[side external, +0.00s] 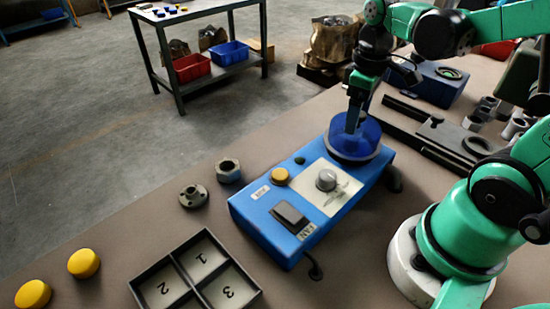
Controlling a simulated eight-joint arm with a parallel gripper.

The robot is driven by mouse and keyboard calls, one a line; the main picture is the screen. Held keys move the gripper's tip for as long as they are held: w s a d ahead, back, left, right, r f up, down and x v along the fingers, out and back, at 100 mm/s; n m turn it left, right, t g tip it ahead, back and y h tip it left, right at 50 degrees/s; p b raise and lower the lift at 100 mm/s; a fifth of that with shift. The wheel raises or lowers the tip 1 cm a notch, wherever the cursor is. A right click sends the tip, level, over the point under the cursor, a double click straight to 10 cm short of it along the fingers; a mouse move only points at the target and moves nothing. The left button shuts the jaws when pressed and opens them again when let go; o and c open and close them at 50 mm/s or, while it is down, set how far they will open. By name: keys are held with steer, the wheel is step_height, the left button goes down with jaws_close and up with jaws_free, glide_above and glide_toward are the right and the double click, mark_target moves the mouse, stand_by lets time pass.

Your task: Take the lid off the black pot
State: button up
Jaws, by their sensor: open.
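A blue control box (290,215) labelled FAN sits on the brown bench. At its far right end is a round dark-rimmed vessel (352,154) with a blue, see-through-looking round cover (367,138) on it; I cannot tell for sure that this is the black pot and its lid. My gripper (352,125) points down at the blue cover. It is open, with its fingers overlapping the cover in this view. Whether they touch it cannot be told, as the fingertips are small and dark.
The box carries a yellow button (280,176), a grey knob (326,180) and a black switch (290,214). A numbered black tray (158,267), metal nuts (229,170) and yellow caps (83,263) lie left. Dark fixtures (450,142) stand right. Bare bench lies far left of the box.

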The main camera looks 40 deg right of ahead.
jaws_close()
steer(key=shift+r, duration=0.1)
